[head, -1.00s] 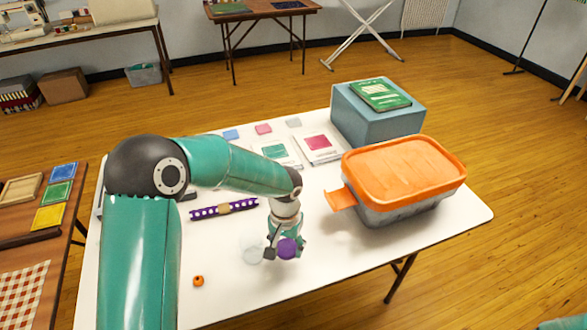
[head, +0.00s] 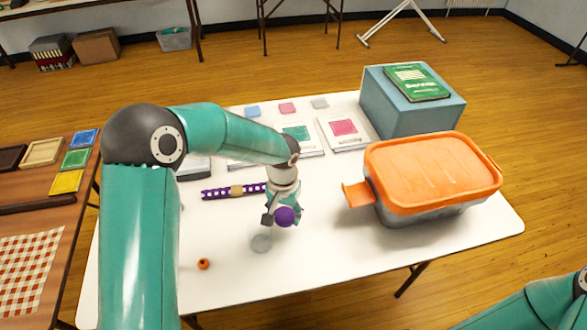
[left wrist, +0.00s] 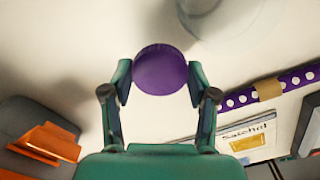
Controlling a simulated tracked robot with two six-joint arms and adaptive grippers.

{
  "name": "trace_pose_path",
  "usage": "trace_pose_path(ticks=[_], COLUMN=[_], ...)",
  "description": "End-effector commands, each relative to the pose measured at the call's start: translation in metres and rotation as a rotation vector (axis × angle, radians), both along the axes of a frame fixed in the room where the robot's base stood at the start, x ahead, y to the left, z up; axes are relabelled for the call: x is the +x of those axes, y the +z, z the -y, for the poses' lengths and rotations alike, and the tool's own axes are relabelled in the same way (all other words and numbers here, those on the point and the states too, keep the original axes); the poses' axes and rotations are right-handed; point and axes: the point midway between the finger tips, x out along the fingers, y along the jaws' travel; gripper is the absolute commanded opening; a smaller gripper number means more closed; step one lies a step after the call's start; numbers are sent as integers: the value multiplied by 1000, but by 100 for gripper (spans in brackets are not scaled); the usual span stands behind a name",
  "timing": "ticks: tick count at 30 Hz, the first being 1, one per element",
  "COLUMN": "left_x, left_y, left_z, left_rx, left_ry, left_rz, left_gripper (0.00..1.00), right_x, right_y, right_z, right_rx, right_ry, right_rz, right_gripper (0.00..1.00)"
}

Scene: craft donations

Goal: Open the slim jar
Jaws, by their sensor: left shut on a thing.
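The slim jar (head: 261,241) is a clear, see-through jar on the white table, with no lid on it. A round purple lid (head: 285,216) is in my left gripper (head: 283,214), which is shut on it. The gripper holds the lid beside the jar, up and to its right in the head view. In the left wrist view the lid (left wrist: 161,69) sits between the two fingertips. The jar (left wrist: 215,14) shows there as a blurred pale round shape at the top, apart from the lid. My right gripper is out of view.
An orange-lidded box (head: 432,175) stands on the right, with a blue box (head: 395,110) bearing a green book (head: 415,82) behind it. A purple dotted strip (head: 220,193) lies left of the gripper. A small orange bead (head: 203,264) lies in front. The table's front right is clear.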

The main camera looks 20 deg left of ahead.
Motion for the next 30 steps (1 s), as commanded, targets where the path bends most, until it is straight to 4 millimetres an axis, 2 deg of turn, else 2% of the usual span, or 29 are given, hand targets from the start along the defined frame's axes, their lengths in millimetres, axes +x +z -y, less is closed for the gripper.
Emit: trace_pose_path(ticks=[1,5,9,14,18,21,27,30], left_x=[0,4,21,60,95,114,133,137], left_y=[0,2,10,35,67,92,133,146], left_z=[0,0,-2,-5,-6,-5,-1,1], left_rx=[0,0,-1,-2,-3,-3,-1,0], left_ry=[-1,18,136,439,801,1063,1490,1623], left_rz=[0,0,2,5,4,3,-1,-1], left_gripper=[17,17,17,17,17,17,17,17], right_x=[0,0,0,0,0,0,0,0], right_y=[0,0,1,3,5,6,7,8], right_z=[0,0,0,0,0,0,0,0], right_rx=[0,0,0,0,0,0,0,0], right_ry=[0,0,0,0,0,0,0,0], right_rz=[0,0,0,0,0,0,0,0], right_gripper=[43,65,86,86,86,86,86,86])
